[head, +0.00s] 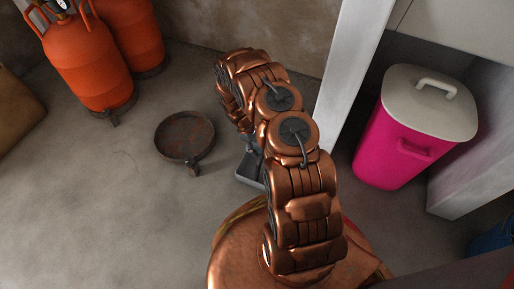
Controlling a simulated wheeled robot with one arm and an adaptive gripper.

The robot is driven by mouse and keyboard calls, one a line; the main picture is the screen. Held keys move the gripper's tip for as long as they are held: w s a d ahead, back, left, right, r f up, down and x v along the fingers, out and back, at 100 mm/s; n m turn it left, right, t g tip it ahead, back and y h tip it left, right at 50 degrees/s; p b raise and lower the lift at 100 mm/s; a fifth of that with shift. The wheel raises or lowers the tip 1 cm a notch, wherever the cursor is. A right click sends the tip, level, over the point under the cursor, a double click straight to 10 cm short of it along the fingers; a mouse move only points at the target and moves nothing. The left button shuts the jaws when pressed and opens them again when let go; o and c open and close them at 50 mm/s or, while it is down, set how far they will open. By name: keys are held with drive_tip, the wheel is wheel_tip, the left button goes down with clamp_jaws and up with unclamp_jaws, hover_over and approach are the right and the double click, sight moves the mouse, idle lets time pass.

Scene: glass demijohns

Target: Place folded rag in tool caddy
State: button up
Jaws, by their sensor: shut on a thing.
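My gripper (254,143) shows only as a small dark part below the bend of my copper arm. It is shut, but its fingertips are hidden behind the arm. The folded rag cannot be made out in this view. A grey, open-topped container with a pale rim (244,182), which looks like the tool caddy, stands on the floor just below the gripper in the picture. My arm covers most of it, so its inside is largely hidden. I cannot tell how high the gripper is above it.
A round rusty pan-like stand on casters (185,137) is on the concrete floor to the left. Orange gas cylinders (88,66) stand at the back left. A white upright panel (347,70) and a pink bin with a pale lid (400,140) are right. Floor at lower left is clear.

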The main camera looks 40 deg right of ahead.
drive_tip(key=shift+f, duration=0.6)
drive_tip(key=o, duration=1.1)
drive_tip(key=shift+r, duration=0.15)
